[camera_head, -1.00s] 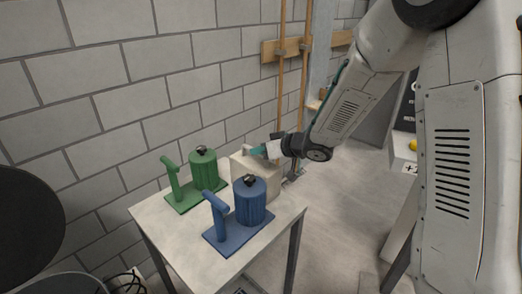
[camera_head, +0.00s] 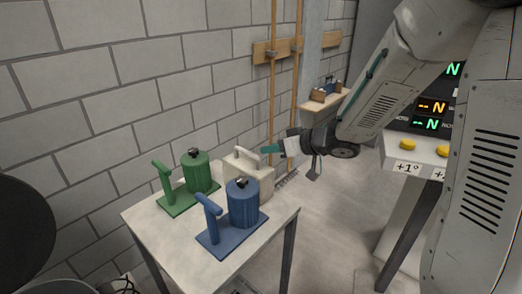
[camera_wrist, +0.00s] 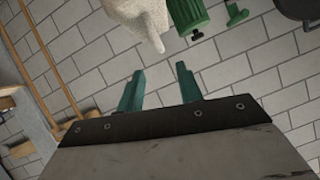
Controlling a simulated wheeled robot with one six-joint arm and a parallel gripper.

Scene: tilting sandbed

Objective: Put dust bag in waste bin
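A cream, block-shaped object with a handle on top, which seems to be the dust bag (camera_head: 262,181), stands at the table's back right corner. It also shows at the top of the wrist view (camera_wrist: 136,14). My gripper (camera_head: 268,149) is just above and right of it in the head view. In the wrist view my gripper's green fingers (camera_wrist: 158,82) are apart with nothing between them, and the bag is beyond the tips, apart from them. I cannot surely identify the waste bin; a dark round shape (camera_head: 22,225) is cut off at the left edge.
A blue canister stand (camera_head: 243,205) and a green one (camera_head: 195,172) share the small table (camera_head: 165,235). A brick wall runs behind. A broom stands beyond the bag. A console with yellow buttons (camera_head: 408,145) is at the right; open floor lies between.

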